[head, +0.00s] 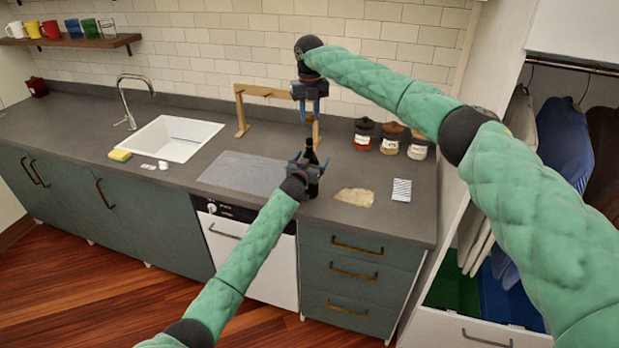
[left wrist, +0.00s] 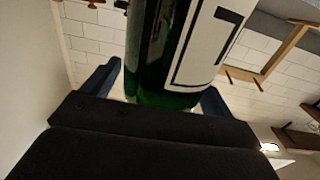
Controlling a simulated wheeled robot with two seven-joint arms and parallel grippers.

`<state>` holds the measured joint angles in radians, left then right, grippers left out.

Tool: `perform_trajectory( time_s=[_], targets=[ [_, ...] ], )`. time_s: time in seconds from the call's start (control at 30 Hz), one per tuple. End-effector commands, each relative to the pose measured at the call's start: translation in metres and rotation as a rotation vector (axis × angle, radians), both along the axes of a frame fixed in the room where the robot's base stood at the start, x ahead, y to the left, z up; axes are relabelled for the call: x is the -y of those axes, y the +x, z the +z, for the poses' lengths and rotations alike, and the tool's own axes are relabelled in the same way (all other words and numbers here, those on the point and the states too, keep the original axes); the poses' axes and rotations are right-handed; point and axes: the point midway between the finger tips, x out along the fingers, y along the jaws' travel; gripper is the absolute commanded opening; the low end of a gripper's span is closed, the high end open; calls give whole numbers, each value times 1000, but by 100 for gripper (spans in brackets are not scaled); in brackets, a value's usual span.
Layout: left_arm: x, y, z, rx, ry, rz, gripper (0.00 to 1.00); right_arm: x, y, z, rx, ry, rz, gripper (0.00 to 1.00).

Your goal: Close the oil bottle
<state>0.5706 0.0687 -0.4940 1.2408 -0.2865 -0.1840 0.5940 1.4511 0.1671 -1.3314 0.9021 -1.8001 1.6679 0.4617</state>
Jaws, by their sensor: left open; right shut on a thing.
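The oil bottle (head: 313,185) stands dark and upright near the counter's front edge, its thin neck rising above my left gripper. The left wrist view shows its green glass (left wrist: 150,60) and white label between two blue fingers. My left gripper (head: 308,166) is open around the bottle's body, which it partly hides in the head view. My right gripper (head: 310,112) points down from above, over the bottle's neck. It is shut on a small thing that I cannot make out. Whether that thing touches the bottle's top is unclear.
A wooden rack (head: 242,110) stands behind the bottle. Several jars (head: 390,140) with dark lids stand to the right. A tan board (head: 355,197) and a striped card (head: 401,190) lie at the front right. The sink (head: 170,138) and a yellow sponge (head: 120,156) are on the left.

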Motion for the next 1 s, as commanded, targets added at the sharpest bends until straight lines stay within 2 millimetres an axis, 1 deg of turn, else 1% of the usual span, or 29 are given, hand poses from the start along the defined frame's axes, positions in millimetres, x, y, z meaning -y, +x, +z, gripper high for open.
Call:
perform_trajectory(
  time_s=[0.2,0.23,0.37,0.4,0.47,0.5,0.57,0.67,0.73,1.0],
  targets=[
    [0,0,0,0,0,0,86,0,0,0,0,0,0,7],
    [0,0,0,0,0,0,84,0,0,0,0,0,0,7],
    [0,0,0,0,0,0,59,0,0,0,0,0,0,7],
    [0,0,0,0,0,0,51,0,0,0,0,0,0,7],
    [0,0,0,0,0,0,39,0,0,0,0,0,0,7],
    [0,0,0,0,0,0,31,0,0,0,0,0,0,7],
    [0,0,0,0,0,0,20,0,0,0,0,0,0,7],
    [0,0,0,0,0,0,20,0,0,-2,0,0,0,7],
    [0,0,0,0,0,0,20,0,0,-6,-1,0,0,7],
    [0,0,0,0,0,0,20,0,-1,-37,-1,0,0,7]
  ],
)
